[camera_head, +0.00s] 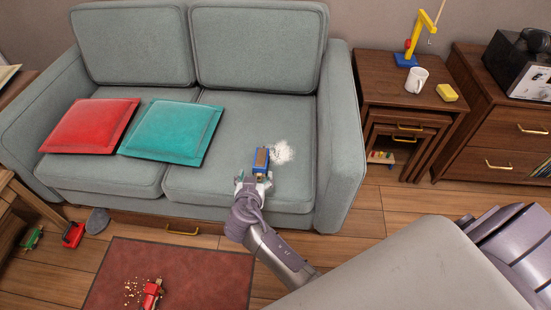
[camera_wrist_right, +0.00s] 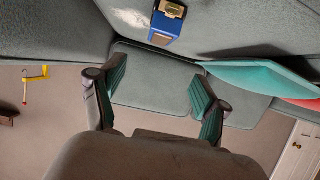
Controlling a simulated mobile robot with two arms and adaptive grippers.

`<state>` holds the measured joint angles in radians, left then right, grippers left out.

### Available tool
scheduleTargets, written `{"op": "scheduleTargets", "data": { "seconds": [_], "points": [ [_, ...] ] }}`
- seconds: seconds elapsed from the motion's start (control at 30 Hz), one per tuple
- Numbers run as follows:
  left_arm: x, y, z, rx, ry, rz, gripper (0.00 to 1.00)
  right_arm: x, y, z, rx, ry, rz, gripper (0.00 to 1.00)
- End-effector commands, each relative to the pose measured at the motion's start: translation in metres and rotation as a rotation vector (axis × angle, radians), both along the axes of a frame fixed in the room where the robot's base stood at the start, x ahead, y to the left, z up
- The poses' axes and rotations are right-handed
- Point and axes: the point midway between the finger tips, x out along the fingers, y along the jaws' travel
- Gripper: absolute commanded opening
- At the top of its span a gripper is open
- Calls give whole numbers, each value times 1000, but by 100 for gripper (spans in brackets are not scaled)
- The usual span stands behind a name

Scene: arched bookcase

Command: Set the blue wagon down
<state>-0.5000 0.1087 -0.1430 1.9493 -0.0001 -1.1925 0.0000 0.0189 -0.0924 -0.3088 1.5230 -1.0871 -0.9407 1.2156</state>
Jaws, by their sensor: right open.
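The blue wagon (camera_head: 261,161), with a brown and tan top, appears to rest on the right seat cushion of the grey sofa (camera_head: 222,135), close to its front edge. It also shows at the top of the right wrist view (camera_wrist_right: 168,22), beyond the fingers and apart from them. My right gripper (camera_head: 254,179) is just in front of the wagon at the cushion's edge. In the right wrist view its two fingers (camera_wrist_right: 157,76) are spread with nothing between them. My left gripper is not in view.
A white powdery patch (camera_head: 282,152) lies right of the wagon. Teal (camera_head: 172,132) and red (camera_head: 90,126) cushions lie to the left. A side table (camera_head: 385,88) with a white mug (camera_head: 416,80) stands at right. Toys lie on the floor and a dark red rug (camera_head: 200,275).

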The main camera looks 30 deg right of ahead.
Motion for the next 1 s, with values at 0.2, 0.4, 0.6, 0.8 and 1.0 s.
{"op": "scheduleTargets", "data": {
  "seconds": [0.2,0.4,0.6,0.8,1.0],
  "points": [
    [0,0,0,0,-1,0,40,-47,-19,-42,3,197,30,74],
    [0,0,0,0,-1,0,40,-163,-33,-106,53,615,253,74],
    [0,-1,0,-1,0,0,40,-246,-22,-121,116,839,552,74],
    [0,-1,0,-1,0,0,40,-269,-14,-120,138,883,668,74],
    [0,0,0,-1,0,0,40,-268,-13,-121,138,883,668,74]
  ]
}}
